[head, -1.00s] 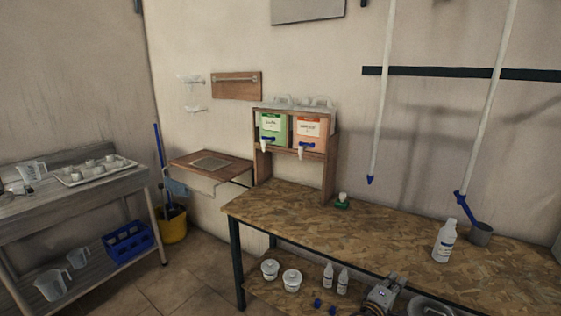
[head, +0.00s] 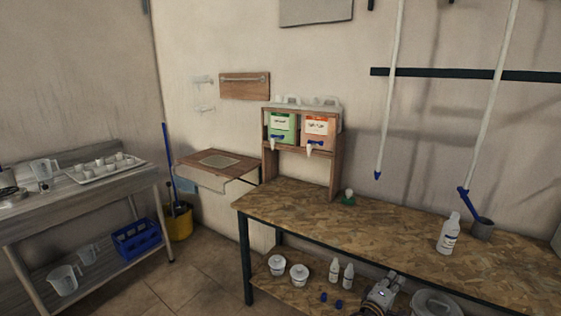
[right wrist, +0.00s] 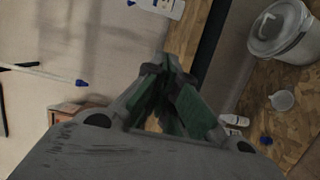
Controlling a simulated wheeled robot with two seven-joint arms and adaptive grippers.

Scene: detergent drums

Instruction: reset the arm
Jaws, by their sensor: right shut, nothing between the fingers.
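My right gripper (head: 388,284) shows at the bottom of the head view, in front of the long workbench's front edge. It is shut and empty. In the right wrist view its fingers (right wrist: 168,68) come together at their tips with nothing between them. The green drum (head: 281,126) and the orange drum (head: 318,131) stand side by side in a wooden rack on the bench, each with a blue-handled tap. A white bottle (head: 448,233) stands on the bench at the right and shows in part at the top of the right wrist view (right wrist: 158,5). My left gripper is out of view.
The workbench (head: 330,220) has a lower shelf with white tubs (head: 298,275), small bottles (head: 347,275) and a lidded bucket (right wrist: 280,32). A grey table (head: 85,190) at the left holds a tray of cups. The bench top's middle is mostly clear.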

